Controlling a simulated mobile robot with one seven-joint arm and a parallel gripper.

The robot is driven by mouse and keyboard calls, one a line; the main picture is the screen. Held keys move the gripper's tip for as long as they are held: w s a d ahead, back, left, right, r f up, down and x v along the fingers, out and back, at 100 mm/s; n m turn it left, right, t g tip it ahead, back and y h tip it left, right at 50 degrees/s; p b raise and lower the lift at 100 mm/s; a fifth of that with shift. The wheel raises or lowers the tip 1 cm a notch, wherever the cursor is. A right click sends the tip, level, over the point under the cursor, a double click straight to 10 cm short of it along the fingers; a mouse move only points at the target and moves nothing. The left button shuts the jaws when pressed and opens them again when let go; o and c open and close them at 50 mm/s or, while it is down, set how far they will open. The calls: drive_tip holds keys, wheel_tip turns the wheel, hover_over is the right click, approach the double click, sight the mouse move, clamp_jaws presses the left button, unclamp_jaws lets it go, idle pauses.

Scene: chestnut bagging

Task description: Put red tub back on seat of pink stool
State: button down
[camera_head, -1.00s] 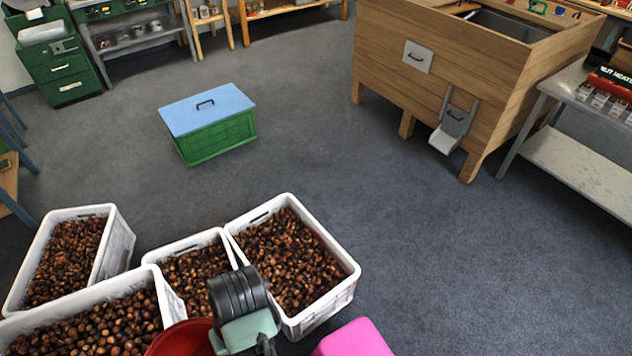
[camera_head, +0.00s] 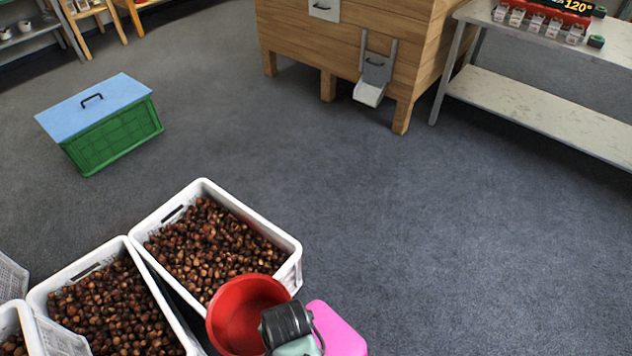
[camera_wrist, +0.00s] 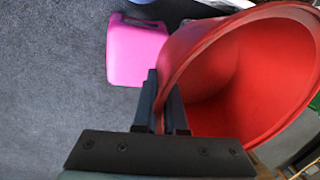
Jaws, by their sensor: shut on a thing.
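The red tub (camera_head: 238,312) is in the lower middle of the head view, beside the right-hand chestnut crate and covering part of its front corner. In the wrist view the red tub (camera_wrist: 215,75) fills the right side and looks empty inside. My gripper (camera_wrist: 168,110) is shut on the tub's rim wall. In the head view my wrist hides the jaws. The pink stool (camera_head: 338,330) shows at the bottom, just right of my wrist. The pink stool (camera_wrist: 136,52) also shows in the wrist view, left of the tub, its visible top bare.
White crates of chestnuts (camera_head: 290,268) stand at the lower left, close to the tub. A green box with a blue lid (camera_head: 110,135) stands further back. A wooden bin (camera_head: 300,50) and a metal table (camera_head: 540,112) stand at the back. The carpet at right is clear.

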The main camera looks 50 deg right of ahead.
drive_tip(key=shift+s+d+f+m+h+b, duration=0.3)
drive_tip(key=shift+s+d+f+m+b, duration=1.05)
drive_tip(key=shift+f+b, duration=2.9)
drive_tip(key=shift+s+d+f+m+h+b, duration=0.3)
drive_tip(key=shift+d+f+m+b, duration=1.15)
drive_tip(key=shift+f, duration=4.75)
drive_tip(key=shift+s+d+f+m+h+b, duration=0.35)
drive_tip(key=shift+s+f+m+b, duration=0.45)
drive_tip(key=shift+f+m+b, duration=2.65)
wheel_tip(320, 180, down, 4)
drive_tip(key=shift+r+n+b, duration=0.15)
drive_tip(key=shift+n+b, duration=0.35)
drive_tip(key=shift+n, duration=0.65)
drive_tip(key=shift+f, duration=0.2)
drive_tip(key=c, duration=1)
unclamp_jaws()
drive_tip(key=shift+r+g, duration=0.1)
drive_tip(key=shift+g, duration=0.2)
drive_tip(key=shift+r, duration=0.1)
